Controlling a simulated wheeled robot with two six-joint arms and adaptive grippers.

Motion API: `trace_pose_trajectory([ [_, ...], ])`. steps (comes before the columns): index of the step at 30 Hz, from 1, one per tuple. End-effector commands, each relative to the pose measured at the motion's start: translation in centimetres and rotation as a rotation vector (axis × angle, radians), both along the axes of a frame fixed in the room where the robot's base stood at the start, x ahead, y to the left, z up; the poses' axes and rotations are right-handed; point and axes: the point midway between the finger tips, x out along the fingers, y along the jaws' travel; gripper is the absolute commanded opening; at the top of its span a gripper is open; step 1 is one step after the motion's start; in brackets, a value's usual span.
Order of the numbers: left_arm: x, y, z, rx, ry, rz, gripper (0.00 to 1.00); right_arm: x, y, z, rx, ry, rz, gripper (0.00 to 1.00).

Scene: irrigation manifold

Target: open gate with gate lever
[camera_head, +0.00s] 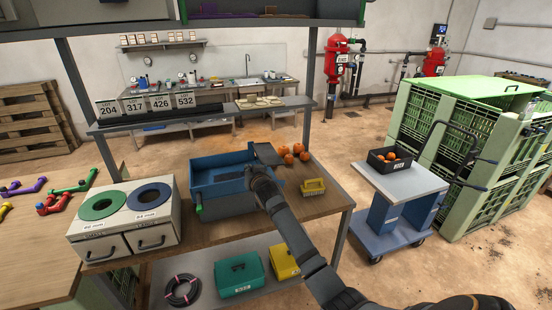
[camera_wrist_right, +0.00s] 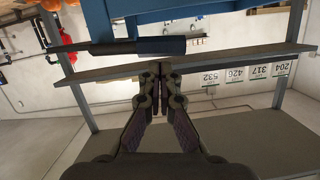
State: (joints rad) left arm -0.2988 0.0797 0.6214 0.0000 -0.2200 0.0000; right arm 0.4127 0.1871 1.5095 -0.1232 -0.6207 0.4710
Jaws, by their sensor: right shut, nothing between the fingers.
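A blue box (camera_head: 220,195) stands on the wooden workbench, with a dark grey plate (camera_head: 267,154) at its upper right. My right gripper (camera_head: 254,172) is at the right part of the box, and its arm hides some of it. In the right wrist view, the right gripper (camera_wrist_right: 158,70) is shut and empty. A dark bar with a dark blue grip (camera_wrist_right: 160,47), which looks like the gate lever, lies across the picture just beyond the fingertips, apart from them. Blue box parts (camera_wrist_right: 200,10) show above it. I cannot tell the gate's position. My left gripper is not in view.
A white unit with a green and a blue ring (camera_head: 125,222) stands left of the box. Several oranges (camera_head: 288,158) and a yellow-green block (camera_head: 313,187) lie at its right. A shelf (camera_head: 200,113) with lot signs runs behind. A cart (camera_head: 400,185) stands further right.

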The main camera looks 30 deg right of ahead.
Motion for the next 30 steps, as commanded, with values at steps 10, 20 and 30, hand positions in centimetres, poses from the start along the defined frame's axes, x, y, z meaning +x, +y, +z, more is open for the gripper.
trace_pose_trajectory([
  [10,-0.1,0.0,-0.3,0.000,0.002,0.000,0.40,0.1,0.4,-0.7,0.005,-0.001,0.001,0.00],
  [20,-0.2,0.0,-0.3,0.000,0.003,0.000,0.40,0.1,0.4,-0.8,0.006,0.000,0.000,0.00],
  [30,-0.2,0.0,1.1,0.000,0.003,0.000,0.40,0.3,0.3,0.8,0.006,-0.002,0.000,0.00],
])
